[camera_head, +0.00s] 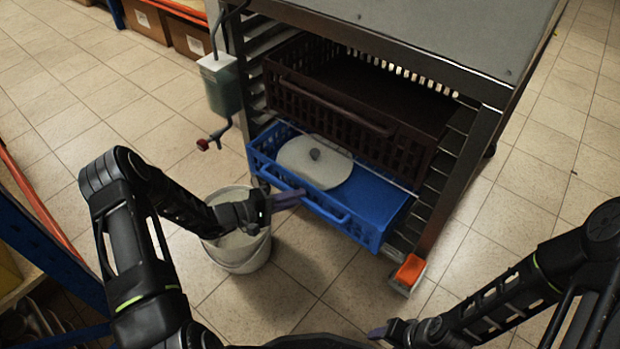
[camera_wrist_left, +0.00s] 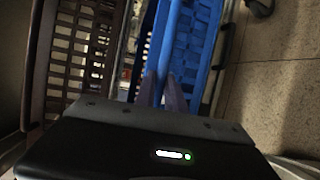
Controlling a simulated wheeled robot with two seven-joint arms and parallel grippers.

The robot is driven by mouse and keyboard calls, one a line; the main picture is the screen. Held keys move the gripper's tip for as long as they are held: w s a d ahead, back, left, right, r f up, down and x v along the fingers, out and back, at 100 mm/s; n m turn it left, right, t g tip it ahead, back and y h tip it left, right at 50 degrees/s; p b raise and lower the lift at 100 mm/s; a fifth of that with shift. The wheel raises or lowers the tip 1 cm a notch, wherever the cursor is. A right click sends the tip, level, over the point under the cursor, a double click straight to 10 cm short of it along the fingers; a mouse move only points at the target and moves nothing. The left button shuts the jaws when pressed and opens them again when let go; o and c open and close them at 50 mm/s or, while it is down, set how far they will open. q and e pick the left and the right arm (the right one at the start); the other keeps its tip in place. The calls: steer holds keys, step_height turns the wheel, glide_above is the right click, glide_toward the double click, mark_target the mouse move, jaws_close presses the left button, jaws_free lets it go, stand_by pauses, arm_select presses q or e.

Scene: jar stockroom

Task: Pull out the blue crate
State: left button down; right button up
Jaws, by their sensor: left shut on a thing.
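The blue crate (camera_head: 372,205) sits in a low slot of the metal rack, with its front end sticking out a little past the dark brown crate above. A pale round lid with a dark knob (camera_head: 314,160) lies in it. My left gripper (camera_head: 298,194) is at the handle on the crate's front. In the left wrist view my left gripper (camera_wrist_left: 161,92) is shut on the blue handle bar (camera_wrist_left: 167,42), with the slotted blue crate wall (camera_wrist_left: 203,30) beside it. My right gripper (camera_head: 379,332) is low in the head view, apart from the crate; its jaw opening is unclear.
The dark brown crate (camera_head: 345,108) fills the slot above. A pale bucket (camera_head: 240,258) stands on the floor close under my left gripper. An orange block (camera_head: 409,269) is at the rack's front right foot. A dispenser (camera_head: 220,85) hangs on the rack's left side.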

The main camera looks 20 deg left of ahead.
arm_select(q)
steer(key=s+a+p, duration=0.1)
steer(key=s+a, duration=0.3)
steer(key=s, duration=0.6)
steer(key=c, duration=1.4)
jaws_free()
steer(key=shift+w, duration=0.1)
steer(key=p+v, duration=0.1)
steer(key=v, duration=0.6)
steer(key=shift+s+a+p, duration=0.2)
steer(key=shift+s+p, duration=0.1)
steer(key=shift+p, duration=0.1)
steer(key=shift+r, duration=0.1)
